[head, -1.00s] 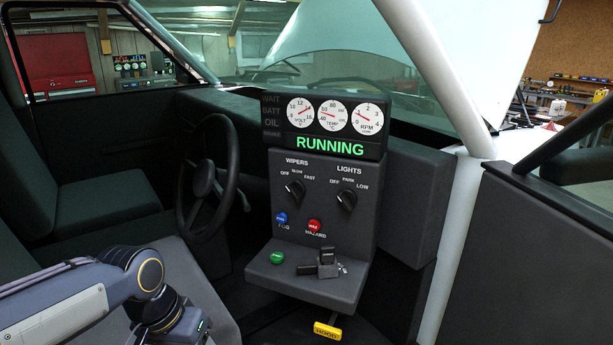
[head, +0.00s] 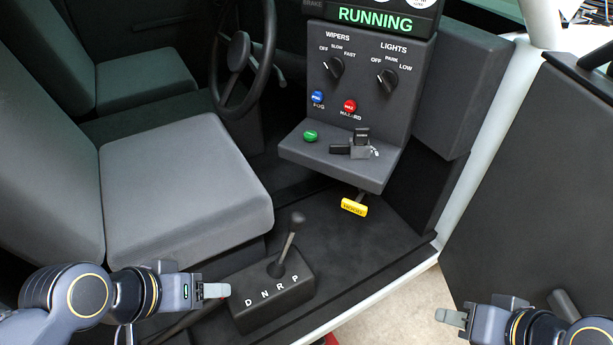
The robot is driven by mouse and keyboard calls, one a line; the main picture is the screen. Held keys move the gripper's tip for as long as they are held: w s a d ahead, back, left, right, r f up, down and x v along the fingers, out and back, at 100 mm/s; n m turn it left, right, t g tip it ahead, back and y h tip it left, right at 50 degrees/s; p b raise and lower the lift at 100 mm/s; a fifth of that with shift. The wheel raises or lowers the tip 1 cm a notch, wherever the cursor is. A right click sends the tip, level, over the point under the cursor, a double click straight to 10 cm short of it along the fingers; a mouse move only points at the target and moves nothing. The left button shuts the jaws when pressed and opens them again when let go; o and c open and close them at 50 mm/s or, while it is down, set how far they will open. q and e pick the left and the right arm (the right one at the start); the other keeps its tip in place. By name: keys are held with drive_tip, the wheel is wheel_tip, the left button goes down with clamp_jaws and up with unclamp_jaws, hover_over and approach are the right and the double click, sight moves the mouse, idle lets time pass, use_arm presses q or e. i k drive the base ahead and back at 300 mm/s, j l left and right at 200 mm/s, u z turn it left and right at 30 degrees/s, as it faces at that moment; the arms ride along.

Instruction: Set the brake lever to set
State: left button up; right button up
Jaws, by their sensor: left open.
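I cannot tell for certain which part is the brake lever. A dark bar (head: 181,325) slants low beside the gear selector box, partly hidden by my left arm; its end is not clear. My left gripper (head: 217,291) is open and empty, just left of the selector box and above that bar, apart from it as far as I can see. My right gripper (head: 449,317) is at the lower right, outside the door sill, seen side-on; its jaw gap is not clear and it touches nothing visible.
The gear selector (head: 286,252) rises from a box (head: 270,300) marked D N R P. The grey seat (head: 178,190) is behind my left arm. The dash panel (head: 363,70) reads RUNNING; its shelf carries a black switch block (head: 361,151). A yellow HOOD handle (head: 354,207) hangs below. The open door (head: 540,170) is right.

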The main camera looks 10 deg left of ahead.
sight(193, 315)
drive_tip(key=k+j+u, duration=0.1)
drive_tip(key=u, duration=0.3)
drive_tip(key=k+j+u, duration=0.1)
drive_tip(key=u, duration=0.3)
drive_tip(key=j+u, duration=0.25)
drive_tip(key=u, duration=0.15)
drive_tip(key=k+j, duration=0.05)
